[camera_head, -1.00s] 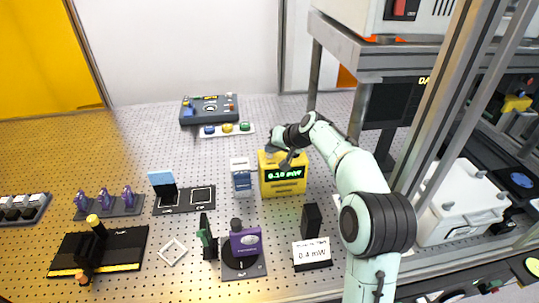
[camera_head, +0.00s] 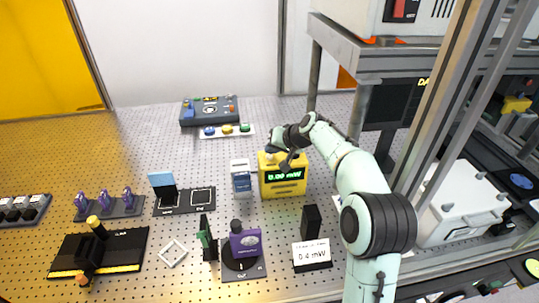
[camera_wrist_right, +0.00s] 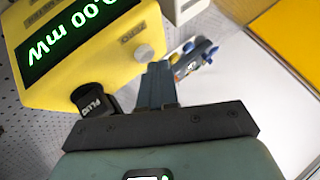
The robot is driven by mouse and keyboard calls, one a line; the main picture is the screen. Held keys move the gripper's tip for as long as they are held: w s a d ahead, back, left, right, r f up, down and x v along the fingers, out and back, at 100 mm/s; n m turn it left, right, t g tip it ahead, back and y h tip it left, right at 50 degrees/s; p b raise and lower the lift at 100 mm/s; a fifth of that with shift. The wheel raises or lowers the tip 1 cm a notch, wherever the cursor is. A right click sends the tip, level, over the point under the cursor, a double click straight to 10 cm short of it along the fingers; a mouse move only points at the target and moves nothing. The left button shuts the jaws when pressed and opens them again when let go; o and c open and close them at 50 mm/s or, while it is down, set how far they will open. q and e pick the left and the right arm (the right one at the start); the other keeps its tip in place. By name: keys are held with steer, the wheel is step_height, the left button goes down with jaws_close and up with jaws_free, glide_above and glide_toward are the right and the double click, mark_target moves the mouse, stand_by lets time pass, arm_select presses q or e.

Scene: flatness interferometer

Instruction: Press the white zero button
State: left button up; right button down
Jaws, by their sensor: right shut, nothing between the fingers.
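The yellow power meter (camera_head: 283,187) stands on the perforated table, its green display reading 0.00 mW. In the right wrist view the meter (camera_wrist_right: 75,75) fills the upper left. The white zero button (camera_wrist_right: 144,52) sits on its top face near the edge, beside the printed label. My right gripper (camera_wrist_right: 158,70) is shut and empty, its fingertips right by the button; I cannot tell whether they touch it. In the head view my right gripper (camera_head: 287,162) is over the top of the meter. My left gripper is not in view.
A black knob (camera_wrist_right: 95,98) stands on the meter near my fingers. A white and blue box (camera_head: 241,176) stands close to the meter's left. A black post with a 0.4 mW card (camera_head: 311,254) is in front. A grey control box (camera_head: 209,110) is behind.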

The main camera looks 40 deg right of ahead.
mark_target(271, 156)
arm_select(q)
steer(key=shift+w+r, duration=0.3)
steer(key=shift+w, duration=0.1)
arm_select(e)
steer(key=shift+w+r, duration=0.15)
steer(key=shift+r, duration=0.25)
steer(key=shift+r, duration=0.15)
steer(key=shift+r+p, duration=0.5)
steer(key=shift+r, duration=0.1)
steer(key=shift+r+p, duration=0.45)
steer(key=shift+r, duration=0.65)
steer(key=shift+w+r, duration=0.15)
steer(key=shift+r, duration=0.2)
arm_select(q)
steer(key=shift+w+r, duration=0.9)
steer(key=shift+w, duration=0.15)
arm_select(e)
steer(key=shift+s+r, duration=0.3)
steer(key=shift+r, duration=0.05)
